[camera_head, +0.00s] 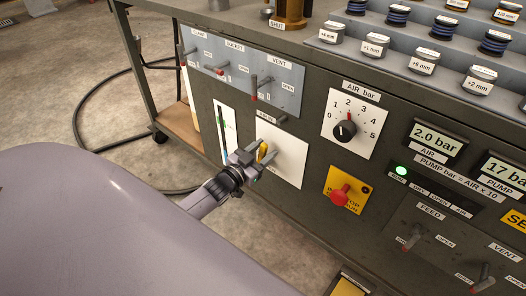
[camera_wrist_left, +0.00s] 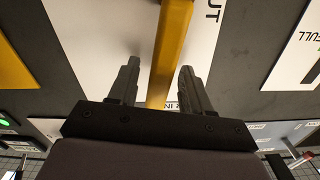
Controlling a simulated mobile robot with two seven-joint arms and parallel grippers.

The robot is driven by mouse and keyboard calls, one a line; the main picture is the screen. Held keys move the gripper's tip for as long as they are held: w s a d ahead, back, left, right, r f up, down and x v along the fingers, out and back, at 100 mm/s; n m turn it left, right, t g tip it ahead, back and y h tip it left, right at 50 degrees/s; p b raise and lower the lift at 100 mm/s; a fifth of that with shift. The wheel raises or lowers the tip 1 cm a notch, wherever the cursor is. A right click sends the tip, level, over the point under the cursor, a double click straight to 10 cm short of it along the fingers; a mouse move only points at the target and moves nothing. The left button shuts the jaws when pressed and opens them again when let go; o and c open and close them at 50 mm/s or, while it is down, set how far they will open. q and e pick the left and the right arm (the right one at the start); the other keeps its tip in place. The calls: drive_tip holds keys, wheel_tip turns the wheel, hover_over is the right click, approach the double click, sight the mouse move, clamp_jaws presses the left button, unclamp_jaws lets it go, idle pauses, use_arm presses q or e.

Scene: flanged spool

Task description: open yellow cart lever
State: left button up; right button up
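The yellow cart lever (camera_head: 262,152) stands out from a white plate (camera_head: 284,157) on the front of the dark cart. My left gripper (camera_head: 254,159) is at the lever, coming from the lower left and partly covering it. In the left wrist view, the lever (camera_wrist_left: 172,42) runs as a yellow bar between the two open fingers of the gripper (camera_wrist_left: 159,68). Gaps show on both sides of the bar, and it looks closer to the right-hand finger. Whether the lever touches the palm is hidden. My right gripper is in no view.
A grey panel (camera_head: 240,68) with several small red-tipped levers is above. An AIR dial (camera_head: 345,130) and a red stop knob (camera_head: 340,196) on a yellow plate are to the right. A black hose (camera_head: 97,112) lies on the floor at left.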

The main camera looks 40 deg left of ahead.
sight(261, 153)
use_arm(q)
drive_tip(key=shift+s, duration=0.25)
drive_tip(key=s, duration=0.1)
drive_tip(key=s+p, duration=0.1)
drive_tip(key=s, duration=0.1)
drive_tip(key=s+p, duration=0.1)
drive_tip(key=s, duration=0.1)
drive_tip(key=shift+s+a, duration=0.15)
drive_tip(key=shift+a, duration=0.1)
drive_tip(key=shift+s, duration=0.65)
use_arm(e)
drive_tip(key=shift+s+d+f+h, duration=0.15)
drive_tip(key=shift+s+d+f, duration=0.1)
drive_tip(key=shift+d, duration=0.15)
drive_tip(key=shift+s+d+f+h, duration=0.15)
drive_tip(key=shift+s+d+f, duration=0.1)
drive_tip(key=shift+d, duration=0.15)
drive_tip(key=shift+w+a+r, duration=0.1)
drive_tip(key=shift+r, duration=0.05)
